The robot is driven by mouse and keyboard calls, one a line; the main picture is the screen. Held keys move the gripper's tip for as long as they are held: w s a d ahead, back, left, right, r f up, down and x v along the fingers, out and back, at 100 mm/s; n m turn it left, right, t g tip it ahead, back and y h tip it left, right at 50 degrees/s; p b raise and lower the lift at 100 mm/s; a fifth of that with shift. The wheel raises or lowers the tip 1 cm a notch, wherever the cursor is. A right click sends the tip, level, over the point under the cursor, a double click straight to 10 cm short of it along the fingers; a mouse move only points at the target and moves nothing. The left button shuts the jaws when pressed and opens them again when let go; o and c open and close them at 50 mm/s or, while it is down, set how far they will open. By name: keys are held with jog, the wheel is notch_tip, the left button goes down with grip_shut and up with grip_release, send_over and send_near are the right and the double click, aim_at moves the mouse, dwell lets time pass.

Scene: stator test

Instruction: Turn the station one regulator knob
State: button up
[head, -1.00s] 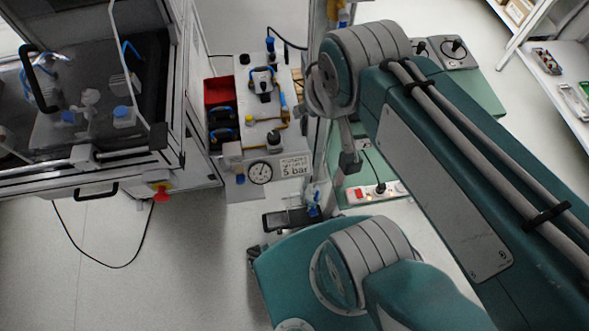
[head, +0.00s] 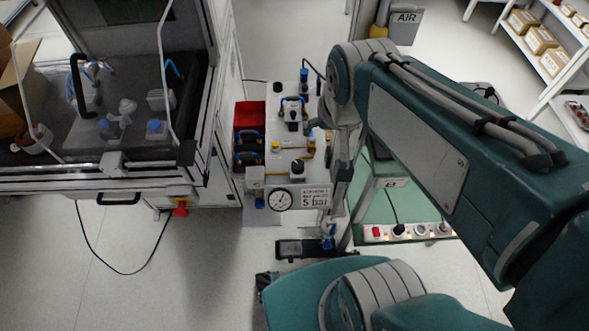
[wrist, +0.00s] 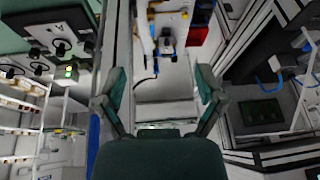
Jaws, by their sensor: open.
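The station panel (head: 257,212) in the head view carries a round pressure gauge (head: 281,200) and a "5 bar" label (head: 315,196). A black knob (head: 297,167) stands just above the gauge; it looks like the regulator knob, but I cannot read a station number. My gripper (wrist: 161,85) is open in the wrist view, with nothing between its fingers. I cannot make out the knob clearly in the wrist view. My arm covers the station's right side in the head view.
Red and black bins (head: 249,116) stand left of the fittings. A framed enclosure (head: 100,165) with a red button (head: 181,209) is further left.

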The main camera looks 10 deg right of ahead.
jog(key=w+a+f+m+g, duration=0.1)
jog(key=w+f+m+g, duration=0.15)
jog(key=w+f, duration=0.45)
jog(key=m+g, duration=0.2)
jog(key=m, duration=0.1)
send_over(297, 165)
notch_tip(297, 165, down, 12)
notch_tip(297, 165, down, 10)
jog(key=shift+f, duration=0.2)
jog(key=c, duration=1.1)
